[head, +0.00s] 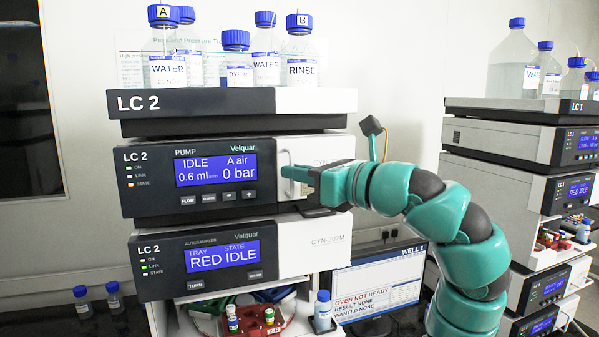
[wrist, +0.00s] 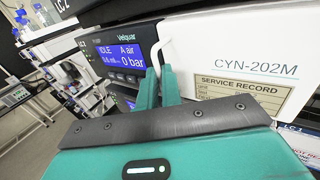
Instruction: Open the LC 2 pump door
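The LC 2 pump (head: 207,176) is the upper dark-fronted unit, its screen reading IDLE and 0 bar. My gripper (head: 290,173) is at the handle. In the wrist view its teal fingers (wrist: 158,72) are close together with the handle between them.
Capped bottles (head: 237,58) stand on top of the stack. The LC 2 autosampler (head: 220,257) is just below, with vials under it. A monitor (head: 378,282) is low, behind my arm. The LC 1 stack (head: 520,130) stands to the right.

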